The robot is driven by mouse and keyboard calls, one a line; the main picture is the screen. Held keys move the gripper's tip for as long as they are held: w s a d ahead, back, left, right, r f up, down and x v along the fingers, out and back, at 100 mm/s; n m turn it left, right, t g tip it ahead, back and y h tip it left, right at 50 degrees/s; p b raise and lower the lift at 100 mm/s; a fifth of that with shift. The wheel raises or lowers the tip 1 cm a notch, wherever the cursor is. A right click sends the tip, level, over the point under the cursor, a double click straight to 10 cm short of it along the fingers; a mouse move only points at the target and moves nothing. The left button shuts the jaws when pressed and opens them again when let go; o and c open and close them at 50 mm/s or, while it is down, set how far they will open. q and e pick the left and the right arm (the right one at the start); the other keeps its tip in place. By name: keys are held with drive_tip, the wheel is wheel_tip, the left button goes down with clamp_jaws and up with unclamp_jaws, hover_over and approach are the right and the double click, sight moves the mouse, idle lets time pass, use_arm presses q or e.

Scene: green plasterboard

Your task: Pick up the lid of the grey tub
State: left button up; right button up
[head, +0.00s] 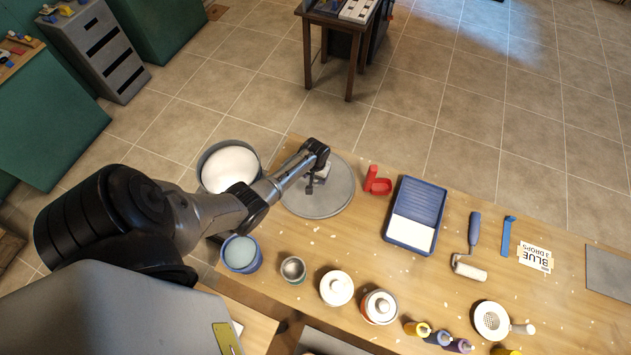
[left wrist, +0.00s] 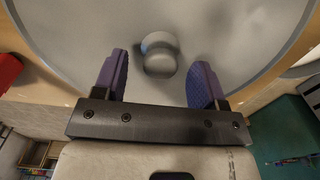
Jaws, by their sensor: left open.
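The grey tub (head: 205,160), full of white paint, stands at the table's back left corner. The round grey lid (head: 335,203) lies flat on the table to the right of the tub. My left gripper (head: 316,183) is over the lid, with its arm coming in from the left. In the left wrist view the lid (left wrist: 245,30) fills the background and its round knob (left wrist: 160,54) shows between the two purple fingertips, with a gap on each side. The left gripper (left wrist: 160,75) is open and empty. My right gripper is not in view.
A red object (head: 377,181) sits close to the lid's right, then a blue paint tray (head: 415,205). A blue-rimmed pot (head: 241,254), a small metal cup (head: 293,269) and white-topped tins (head: 337,288) stand in front. A roller (head: 470,250) lies farther right.

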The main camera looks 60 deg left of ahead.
use_arm(q)
drive_tip(key=shift+f, duration=0.95)
drive_tip(key=c, duration=1.1)
